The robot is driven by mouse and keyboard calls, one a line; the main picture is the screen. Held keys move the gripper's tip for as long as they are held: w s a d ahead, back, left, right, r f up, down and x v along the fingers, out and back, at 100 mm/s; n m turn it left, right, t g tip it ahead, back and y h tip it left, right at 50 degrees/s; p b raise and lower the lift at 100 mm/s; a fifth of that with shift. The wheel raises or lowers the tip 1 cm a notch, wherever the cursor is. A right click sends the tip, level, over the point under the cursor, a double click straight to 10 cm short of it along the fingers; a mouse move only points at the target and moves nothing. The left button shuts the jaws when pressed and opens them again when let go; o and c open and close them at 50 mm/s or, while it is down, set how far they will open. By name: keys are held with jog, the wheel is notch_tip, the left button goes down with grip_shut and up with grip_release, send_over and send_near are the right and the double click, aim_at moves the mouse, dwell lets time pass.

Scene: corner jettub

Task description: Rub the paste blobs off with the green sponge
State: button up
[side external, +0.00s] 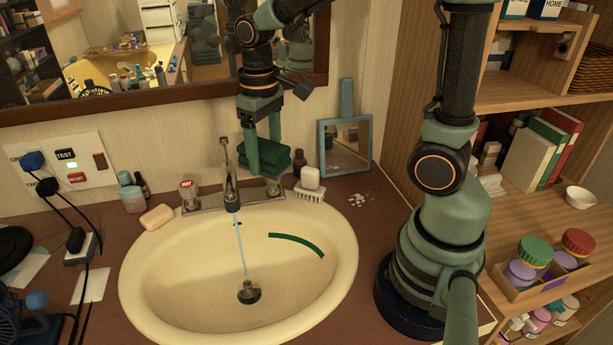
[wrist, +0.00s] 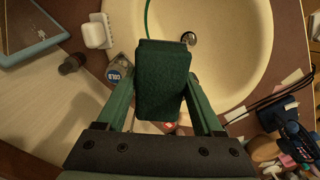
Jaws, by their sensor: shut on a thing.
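The dark green sponge (side external: 262,160) is held between the fingers of my gripper (side external: 263,150), above the back rim of the sink by the taps. In the wrist view the sponge (wrist: 163,82) fills the space between the fingertips and hides part of the sink's edge and the faucet. The white paste blobs (side external: 360,199) are several small spots on the brown counter, right of the sink and in front of the hand mirror. The sponge is well apart from them, to their left. I cannot make out the blobs in the wrist view.
A cream sink (side external: 150,290) has water running from its faucet (side external: 230,185) and a green curved strip (side external: 297,243) inside. A soap bar (side external: 157,217) lies at left.

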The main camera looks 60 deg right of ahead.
aim_at(372, 196)
dwell(0.4)
jog(key=r, duration=0.5)
jog(key=shift+s+d+r, duration=0.1)
jog(key=shift+d+r, duration=0.05)
jog(key=shift+d, duration=0.25)
jog(key=s+d+m, duration=0.4)
jog(key=s+d, duration=0.1)
jog(key=d, duration=0.3)
jog(key=s+d+m, duration=0.4)
jog(key=d+m, duration=0.1)
jog(key=d, duration=0.4)
jog(key=shift+s+f, duration=0.2)
jog(key=shift+f, duration=10.4)
jog(key=shift+f, duration=1)
jog(key=shift+s+d, duration=2.6)
jog(key=shift+s, duration=0.1)
